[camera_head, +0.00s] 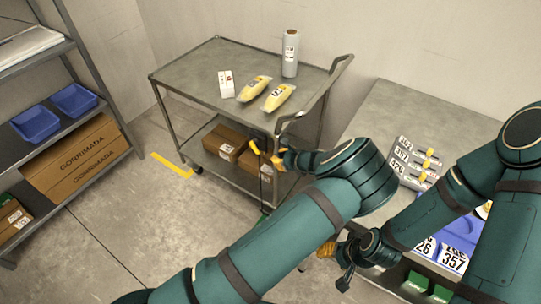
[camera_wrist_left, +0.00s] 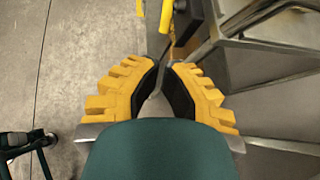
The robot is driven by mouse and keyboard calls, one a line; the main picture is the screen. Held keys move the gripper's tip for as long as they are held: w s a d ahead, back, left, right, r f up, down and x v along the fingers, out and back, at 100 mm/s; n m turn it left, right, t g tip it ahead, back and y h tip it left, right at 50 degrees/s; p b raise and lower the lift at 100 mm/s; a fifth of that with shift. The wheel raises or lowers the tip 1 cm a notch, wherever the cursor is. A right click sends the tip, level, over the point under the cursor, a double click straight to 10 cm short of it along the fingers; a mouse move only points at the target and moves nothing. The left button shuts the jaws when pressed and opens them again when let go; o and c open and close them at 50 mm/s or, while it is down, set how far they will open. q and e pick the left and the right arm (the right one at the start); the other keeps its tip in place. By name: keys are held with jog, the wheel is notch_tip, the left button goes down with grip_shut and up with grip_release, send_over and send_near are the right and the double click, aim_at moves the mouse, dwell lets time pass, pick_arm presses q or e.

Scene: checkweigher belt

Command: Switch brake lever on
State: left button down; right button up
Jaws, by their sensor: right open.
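The brake lever (camera_head: 254,147) shows as a yellow handle on a dark mount at the near right side of the metal trolley (camera_head: 190,77). In the left wrist view, the yellow lever (camera_wrist_left: 167,15) lies just beyond my left fingertips. My left gripper (camera_head: 274,157) is right of the lever in the head view. Its yellow fingers (camera_wrist_left: 166,66) lean close together at the tips with a narrow gap; whether it counts as open or shut is unclear. My right gripper (camera_head: 337,263) is open, low beside the right-hand table, away from the lever.
A rack with blue bins (camera_head: 74,100) is at left. Floor (camera_head: 140,225) between is clear.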

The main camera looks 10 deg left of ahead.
aim_at(259, 154)
pick_arm(q)
jog(key=b+x, duration=0.1)
jog(key=x, duration=1.2)
jog(key=shift+a+b, duration=0.1)
jog(key=shift+b, duration=0.3)
pick_arm(e)
jog(key=shift+s+f, duration=0.25)
jog(key=shift+f, duration=0.75)
jog(key=shift+a, duration=0.15)
